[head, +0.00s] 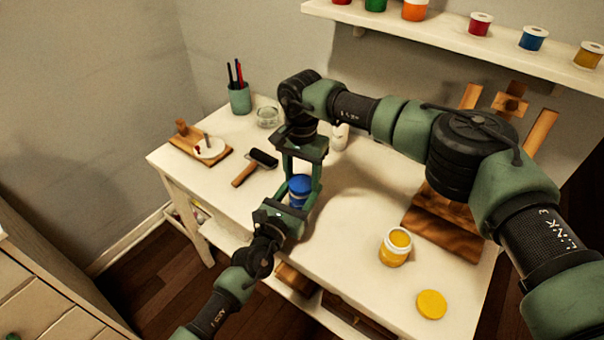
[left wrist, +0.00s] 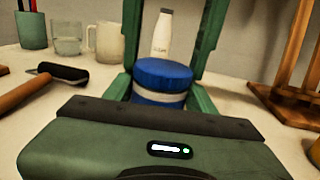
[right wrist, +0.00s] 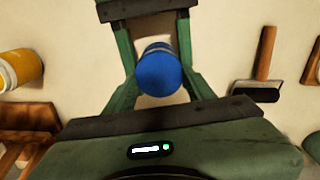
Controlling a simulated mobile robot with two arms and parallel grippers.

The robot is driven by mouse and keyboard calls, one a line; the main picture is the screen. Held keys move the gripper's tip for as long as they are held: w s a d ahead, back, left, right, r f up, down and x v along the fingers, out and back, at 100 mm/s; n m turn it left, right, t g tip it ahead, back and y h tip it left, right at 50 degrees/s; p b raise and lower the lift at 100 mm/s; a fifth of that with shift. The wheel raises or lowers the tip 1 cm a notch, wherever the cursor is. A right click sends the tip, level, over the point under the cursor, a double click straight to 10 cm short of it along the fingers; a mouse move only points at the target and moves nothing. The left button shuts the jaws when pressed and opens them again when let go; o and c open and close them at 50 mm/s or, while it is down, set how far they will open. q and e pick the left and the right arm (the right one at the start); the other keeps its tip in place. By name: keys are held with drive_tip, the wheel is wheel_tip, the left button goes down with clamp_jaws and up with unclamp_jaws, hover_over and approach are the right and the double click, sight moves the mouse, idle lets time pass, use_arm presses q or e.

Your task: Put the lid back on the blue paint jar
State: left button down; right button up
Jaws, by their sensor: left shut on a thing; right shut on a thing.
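The blue paint jar (head: 299,198) stands upright on the white table, with a pale band below its top in the left wrist view (left wrist: 160,98). My left gripper (head: 298,196) reaches in low from the front and is shut around the jar. The blue lid (left wrist: 163,74) is over the jar's mouth, roughly level and lined up. It also shows from above in the right wrist view (right wrist: 158,70). My right gripper (head: 301,178) points down from above and is shut on the lid. I cannot tell whether the lid is fully seated.
An open yellow jar (head: 395,248) and its yellow lid (head: 431,304) are at the right. A roller (head: 256,166), palette board (head: 200,148), pen cup (head: 239,98) and glass (head: 268,116) are at the left. A white bottle (left wrist: 162,33) and wooden easel (head: 447,222) stand behind.

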drive_tip(key=m, duration=0.8)
drive_tip(key=shift+s+d, duration=0.1)
drive_tip(key=m, duration=0.6)
drive_tip(key=shift+s+m, duration=0.1)
drive_tip(key=shift+m, duration=0.2)
drive_tip(key=o, duration=1.3)
